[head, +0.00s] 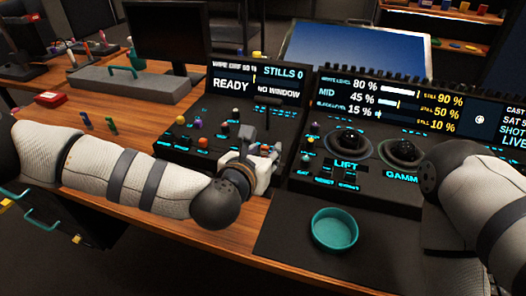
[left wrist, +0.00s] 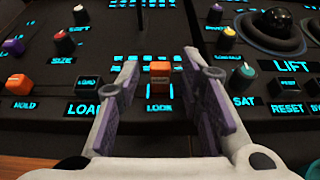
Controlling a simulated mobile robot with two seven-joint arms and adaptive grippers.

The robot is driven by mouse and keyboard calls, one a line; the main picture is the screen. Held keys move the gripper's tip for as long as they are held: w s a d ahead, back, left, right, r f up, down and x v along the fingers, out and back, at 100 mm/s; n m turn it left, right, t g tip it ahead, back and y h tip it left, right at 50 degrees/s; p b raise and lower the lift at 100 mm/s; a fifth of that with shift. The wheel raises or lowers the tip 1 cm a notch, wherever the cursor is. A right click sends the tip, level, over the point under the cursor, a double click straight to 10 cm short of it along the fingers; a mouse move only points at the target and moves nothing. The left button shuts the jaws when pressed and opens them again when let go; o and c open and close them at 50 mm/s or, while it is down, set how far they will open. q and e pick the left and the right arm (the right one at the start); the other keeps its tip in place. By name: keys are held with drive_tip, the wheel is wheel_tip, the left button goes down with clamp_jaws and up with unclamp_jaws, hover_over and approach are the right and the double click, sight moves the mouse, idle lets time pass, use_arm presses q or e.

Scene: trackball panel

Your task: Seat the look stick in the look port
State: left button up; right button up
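My left gripper (head: 262,160) is over the near part of the left console. In the left wrist view its two fingers (left wrist: 163,88) stand apart, one on each side of a small orange-topped block, with a gap on both sides. This block (left wrist: 159,70) sits on the panel just above the lit LOOK label (left wrist: 159,105) and may be the look stick. I cannot tell how deep it sits; no open look port shows. My right arm comes in at the right of the head view, but its gripper is out of view.
A teal dish (head: 335,230) stands before the consoles. Knobs, including an orange one (left wrist: 19,84) by HOLD, surround the left gripper. Black trackballs (head: 352,141) are on the right console. A red box (head: 49,98) and small green and blue pieces lie on the wooden desk, left.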

use_arm(q)
drive_tip(key=shift+s+r, duration=0.1)
drive_tip(key=shift+r, duration=0.3)
drive_tip(key=p+v, duration=0.1)
drive_tip(key=v, duration=1)
drive_tip(key=shift+s+a+p, duration=0.2)
drive_tip(key=shift+s+p, duration=0.15)
drive_tip(key=shift+p, duration=0.05)
use_arm(e)
drive_tip(key=shift+w+r+t, duration=0.4)
drive_tip(key=shift+w+r, duration=0.7)
